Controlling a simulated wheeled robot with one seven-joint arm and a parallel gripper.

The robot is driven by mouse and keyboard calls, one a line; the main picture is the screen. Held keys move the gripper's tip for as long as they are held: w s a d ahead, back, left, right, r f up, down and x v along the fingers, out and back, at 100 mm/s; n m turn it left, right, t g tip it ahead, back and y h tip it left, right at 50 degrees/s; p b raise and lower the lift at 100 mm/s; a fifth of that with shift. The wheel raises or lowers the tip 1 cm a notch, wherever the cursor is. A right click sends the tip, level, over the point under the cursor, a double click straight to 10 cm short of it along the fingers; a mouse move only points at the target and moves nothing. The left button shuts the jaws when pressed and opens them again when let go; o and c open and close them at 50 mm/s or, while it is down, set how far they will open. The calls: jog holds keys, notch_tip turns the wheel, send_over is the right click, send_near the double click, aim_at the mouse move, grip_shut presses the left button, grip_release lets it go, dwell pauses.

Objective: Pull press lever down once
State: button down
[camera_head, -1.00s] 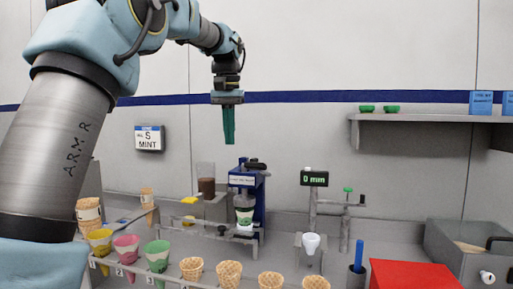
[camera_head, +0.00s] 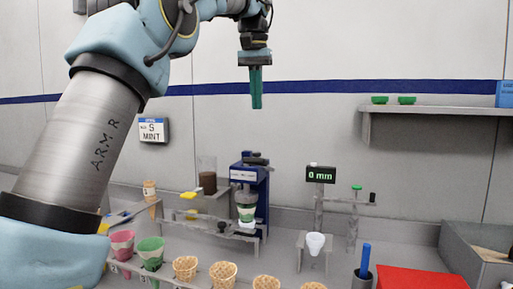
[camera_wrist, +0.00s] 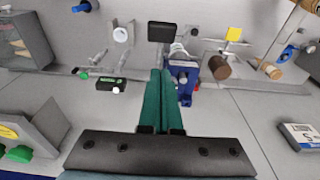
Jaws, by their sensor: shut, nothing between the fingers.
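The blue press (camera_head: 263,195) stands on the counter against the wall, with a dark lever (camera_head: 255,159) at its top. A green-and-white cup (camera_head: 246,214) sits in the front of the press, under its head. My gripper (camera_head: 257,105) has green fingers closed together, pointing down, with nothing between them. It is in the air well above the press, apart from the lever. In the wrist view the shut fingers (camera_wrist: 164,75) appear beside the blue press (camera_wrist: 184,72). A black block (camera_wrist: 162,32) shows beyond the fingertips; I cannot tell whether it is part of the lever.
A rack of waffle cones (camera_head: 222,272) and coloured cones (camera_head: 150,251) runs along the front. A "0 mm" display (camera_head: 321,174) stands right of the press. A shelf (camera_head: 430,110) is on the wall at right. A red box (camera_head: 412,279) is at front right. Air around my gripper is clear.

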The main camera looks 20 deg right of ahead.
send_over(265, 165)
jog(key=w, duration=0.4)
jog(key=f, duration=1.1)
jog(key=shift+s+a+f, duration=0.15)
jog(key=shift+s+a, duration=0.1)
jog(key=shift+a, duration=0.1)
jog(key=shift+s+a+f, duration=0.1)
jog(key=shift+f, duration=0.55)
jog(key=shift+f+b, duration=0.1)
jog(key=shift+b, duration=0.2)
